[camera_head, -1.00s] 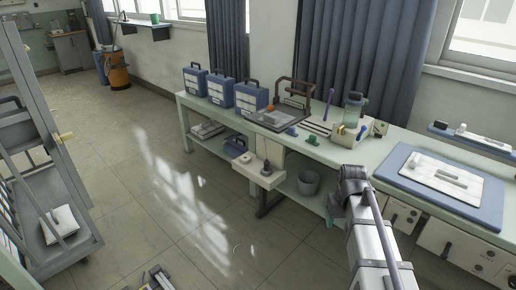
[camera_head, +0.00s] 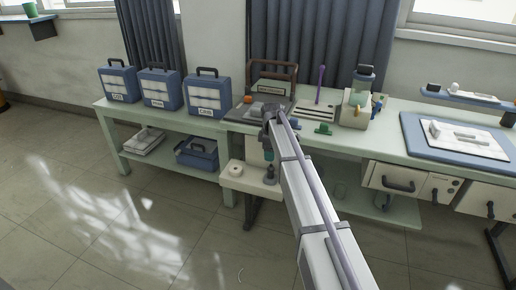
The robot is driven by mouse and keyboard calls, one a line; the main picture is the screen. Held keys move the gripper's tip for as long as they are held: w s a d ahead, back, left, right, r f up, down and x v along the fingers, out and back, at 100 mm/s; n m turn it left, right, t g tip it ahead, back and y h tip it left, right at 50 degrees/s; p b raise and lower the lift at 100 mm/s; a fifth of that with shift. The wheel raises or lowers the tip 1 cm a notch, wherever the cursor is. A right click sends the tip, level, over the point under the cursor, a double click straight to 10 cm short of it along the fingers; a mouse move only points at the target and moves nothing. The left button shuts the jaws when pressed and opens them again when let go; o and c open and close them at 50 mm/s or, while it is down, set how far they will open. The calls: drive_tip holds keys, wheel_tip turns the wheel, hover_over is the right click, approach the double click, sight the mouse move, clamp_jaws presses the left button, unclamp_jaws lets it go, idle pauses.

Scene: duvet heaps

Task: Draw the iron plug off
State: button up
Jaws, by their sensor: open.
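A cream block (camera_head: 250,184) projects from the front of the bench at its lower side. A pale round piece (camera_head: 236,168) stands on its left part. A small dark upright piece, which looks like the iron plug (camera_head: 270,177), stands on its right part. My gripper (camera_head: 269,157) hangs down from my arm's dark wrist, over or close to this piece. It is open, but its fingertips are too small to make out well. I cannot tell whether the fingers are around the piece or above it.
The pale green bench (camera_head: 385,150) carries three blue cases (camera_head: 160,88), a dark plate with a brown frame (camera_head: 273,76), a jar device (camera_head: 358,100) and a blue mat (camera_head: 412,140). A blue bin (camera_head: 197,153) sits on the lower shelf. The floor (camera_head: 120,225) at front left is clear.

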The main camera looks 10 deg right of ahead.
sight(271, 168)
drive_tip(key=shift+s+d+n, duration=0.1)
drive_tip(key=shift+s+n, duration=0.05)
drive_tip(key=shift+n, duration=0.15)
drive_tip(key=shift+s+d+r, duration=0.15)
drive_tip(key=shift+d, duration=0.15)
drive_tip(key=shift+n, duration=0.3)
wheel_tip(271, 168, down, 11)
drive_tip(key=b, duration=1.1)
drive_tip(key=shift+a, duration=0.15)
drive_tip(key=shift+c, duration=0.3)
drive_tip(key=c, duration=1)
drive_tip(key=shift+o, duration=0.2)
drive_tip(key=shift+r+p, duration=2.3)
drive_tip(key=shift+p, duration=0.05)
